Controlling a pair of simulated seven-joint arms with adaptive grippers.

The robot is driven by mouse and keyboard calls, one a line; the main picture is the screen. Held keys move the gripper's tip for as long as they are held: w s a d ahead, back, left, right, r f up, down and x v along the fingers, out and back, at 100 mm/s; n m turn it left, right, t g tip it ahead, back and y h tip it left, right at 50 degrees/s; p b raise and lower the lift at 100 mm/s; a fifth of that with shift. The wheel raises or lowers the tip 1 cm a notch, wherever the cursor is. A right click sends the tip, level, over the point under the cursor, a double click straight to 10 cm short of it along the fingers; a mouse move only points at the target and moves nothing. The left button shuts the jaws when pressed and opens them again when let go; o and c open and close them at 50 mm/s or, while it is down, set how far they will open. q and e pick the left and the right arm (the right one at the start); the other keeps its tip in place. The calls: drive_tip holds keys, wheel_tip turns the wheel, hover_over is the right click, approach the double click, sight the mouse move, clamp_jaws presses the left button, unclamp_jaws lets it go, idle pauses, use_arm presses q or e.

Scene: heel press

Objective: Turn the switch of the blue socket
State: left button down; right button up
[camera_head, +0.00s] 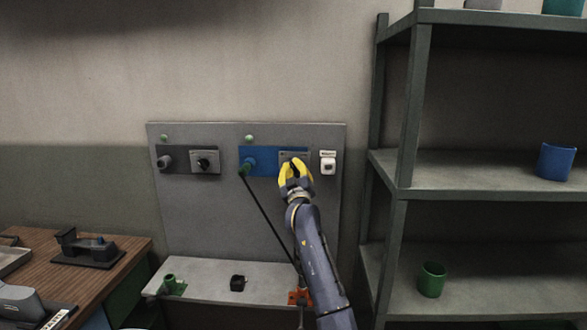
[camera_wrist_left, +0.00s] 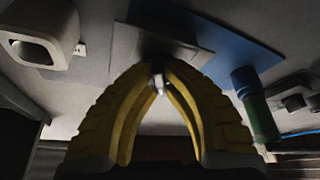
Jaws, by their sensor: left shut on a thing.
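The blue socket panel (camera_head: 262,170) is on the grey wall board, with a green plug (camera_head: 245,168) in its socket on the left. The grey switch plate (camera_head: 300,154) is on the panel's right part; it also shows in the left wrist view (camera_wrist_left: 195,52). My left gripper (camera_head: 294,170) has its yellow fingers right in front of this plate. In the left wrist view its fingertips (camera_wrist_left: 158,72) close around the switch knob (camera_wrist_left: 159,84), mostly hidden between them; a pale piece shows. The knob's angle is hard to tell. My right gripper is not in view.
A dark socket (camera_head: 165,161) with its own switch (camera_head: 203,161) is to the left. A white device (camera_head: 328,164) is close to my gripper's right. A black cable (camera_head: 267,220) hangs from the green plug past my arm. A shelf (camera_head: 402,140) stands at the right.

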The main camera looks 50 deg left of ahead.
use_arm(q)
drive_tip(key=shift+n+g, duration=0.4)
drive_tip(key=shift+n, duration=0.7)
drive_tip(key=c, duration=1.5)
unclamp_jaws()
drive_tip(key=shift+o, duration=0.2)
drive_tip(key=v, duration=1.2)
drive_tip(key=shift+f, duration=0.1)
